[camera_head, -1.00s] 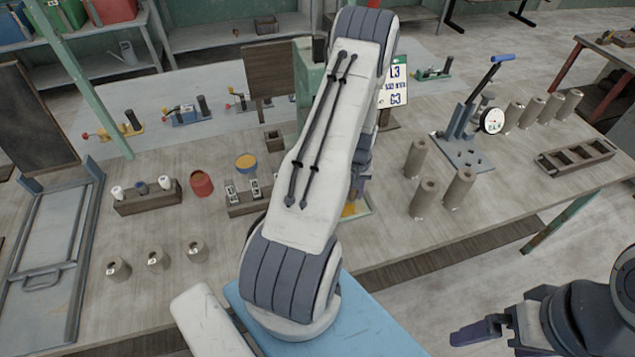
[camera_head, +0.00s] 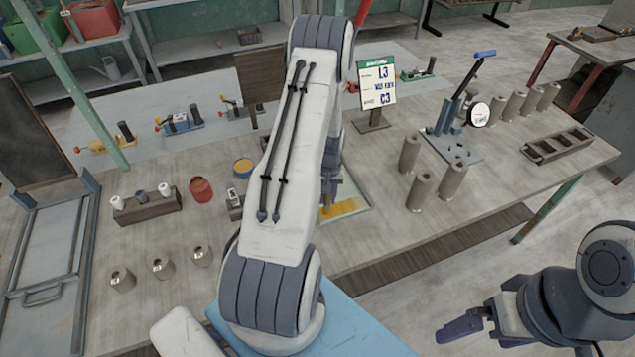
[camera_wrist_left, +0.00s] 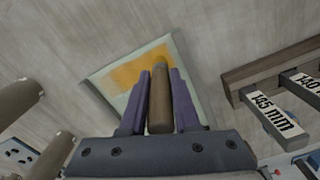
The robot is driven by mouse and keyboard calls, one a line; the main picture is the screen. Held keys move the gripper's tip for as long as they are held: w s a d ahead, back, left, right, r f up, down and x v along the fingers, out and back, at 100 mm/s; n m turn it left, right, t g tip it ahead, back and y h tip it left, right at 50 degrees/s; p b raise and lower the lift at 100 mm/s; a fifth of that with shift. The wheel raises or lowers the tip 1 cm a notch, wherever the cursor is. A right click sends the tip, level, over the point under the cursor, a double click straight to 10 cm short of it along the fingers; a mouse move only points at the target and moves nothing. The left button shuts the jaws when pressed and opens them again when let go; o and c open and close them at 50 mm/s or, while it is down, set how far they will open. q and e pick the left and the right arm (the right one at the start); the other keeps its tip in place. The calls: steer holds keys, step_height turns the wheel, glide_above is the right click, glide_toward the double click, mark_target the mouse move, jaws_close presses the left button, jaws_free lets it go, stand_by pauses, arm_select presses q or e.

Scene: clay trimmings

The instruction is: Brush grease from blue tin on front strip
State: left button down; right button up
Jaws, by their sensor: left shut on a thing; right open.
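The blue tin (camera_head: 243,168) stands open on the table with yellow-orange grease inside, just left of my left arm. A pale square plate (camera_head: 352,207) lies right of my left arm, with a yellow-orange patch (camera_head: 337,211) on it. In the left wrist view, the plate (camera_wrist_left: 192,83) and its patch (camera_wrist_left: 140,72) lie beyond the fingers. My left gripper (camera_wrist_left: 160,95) is shut on a brown round handle (camera_wrist_left: 160,100). The handle's far end is hidden, so I cannot tell whether it touches the plate. My right gripper (camera_head: 490,335) is open and empty, off the table's front.
A red tin (camera_head: 201,189) and a rack of small pots (camera_head: 147,207) stand at the left. Several grey cylinders (camera_head: 422,190) stand at the right. A sign (camera_head: 378,85) stands behind the plate. A labelled bar rack (camera_wrist_left: 260,75) lies beside the plate.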

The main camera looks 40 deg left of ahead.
arm_select(q)
step_height(320, 180, up, 2)
steer(key=shift+s+r+p, duration=0.15)
steer(key=shift+p, duration=0.45)
steer(key=shift+r, duration=0.3)
steer(key=shift+s+a+r+p, duration=0.2)
steer(key=shift+a+r+p, duration=0.05)
steer(key=shift+r+p, duration=0.55)
steer(key=shift+w+d+r+p, duration=0.1)
steer(key=shift+d+r+p, duration=0.05)
steer(key=shift+r+p, duration=1.4)
steer(key=shift+r+b, duration=0.25)
steer(key=shift+b, duration=0.1)
